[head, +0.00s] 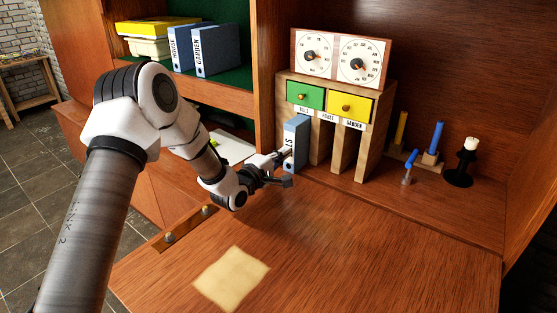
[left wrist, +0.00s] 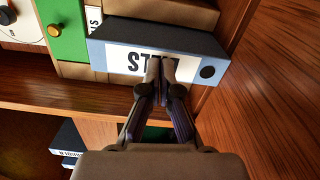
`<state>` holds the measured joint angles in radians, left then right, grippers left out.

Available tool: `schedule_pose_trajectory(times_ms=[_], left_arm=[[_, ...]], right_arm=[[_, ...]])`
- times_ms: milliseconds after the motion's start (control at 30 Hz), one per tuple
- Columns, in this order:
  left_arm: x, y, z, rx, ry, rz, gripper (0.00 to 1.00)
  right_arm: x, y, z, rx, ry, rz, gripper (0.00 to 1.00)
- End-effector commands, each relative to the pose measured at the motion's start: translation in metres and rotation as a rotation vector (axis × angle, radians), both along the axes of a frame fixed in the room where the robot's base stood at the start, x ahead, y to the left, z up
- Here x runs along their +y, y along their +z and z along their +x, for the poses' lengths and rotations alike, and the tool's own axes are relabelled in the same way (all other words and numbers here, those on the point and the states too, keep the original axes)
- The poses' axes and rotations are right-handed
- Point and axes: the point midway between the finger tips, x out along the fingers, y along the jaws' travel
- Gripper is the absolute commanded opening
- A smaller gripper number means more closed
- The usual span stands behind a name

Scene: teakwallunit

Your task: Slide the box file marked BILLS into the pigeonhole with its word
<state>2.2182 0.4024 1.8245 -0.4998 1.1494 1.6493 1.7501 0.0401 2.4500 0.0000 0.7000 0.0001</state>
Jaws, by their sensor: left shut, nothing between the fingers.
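The blue box file (head: 301,131) stands upright at the leftmost pigeonhole of the small wooden unit, under the word BILLS (head: 304,107). It is partly inside and its spine end sticks out in front. Its white spine label shows only in part, ending in S, in the head view; in the left wrist view the file (left wrist: 215,45) fills the middle and my fingers cover some of the letters. My left gripper (head: 284,155) is shut and empty, its fingertips (left wrist: 161,66) against or very close to the spine; contact cannot be told for sure. My right gripper is out of view.
HOUSE and GARDEN pigeonholes (head: 341,150) stand open to the right, below a green drawer (head: 305,95) and a yellow drawer (head: 350,106). HOUSE and GARDEN files (head: 218,50) stand on the left shelf. The front desktop is mostly clear.

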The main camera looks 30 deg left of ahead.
Motion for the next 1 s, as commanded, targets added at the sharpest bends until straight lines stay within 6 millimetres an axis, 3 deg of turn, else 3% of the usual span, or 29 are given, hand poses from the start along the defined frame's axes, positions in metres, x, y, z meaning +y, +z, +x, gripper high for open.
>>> schedule_pose_trajectory(times_ms=[1000], left_arm=[[-0.002, 0.0, 0.015, 0.0, 0.001, 0.0, 0.0]], right_arm=[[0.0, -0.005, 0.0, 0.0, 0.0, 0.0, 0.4]])
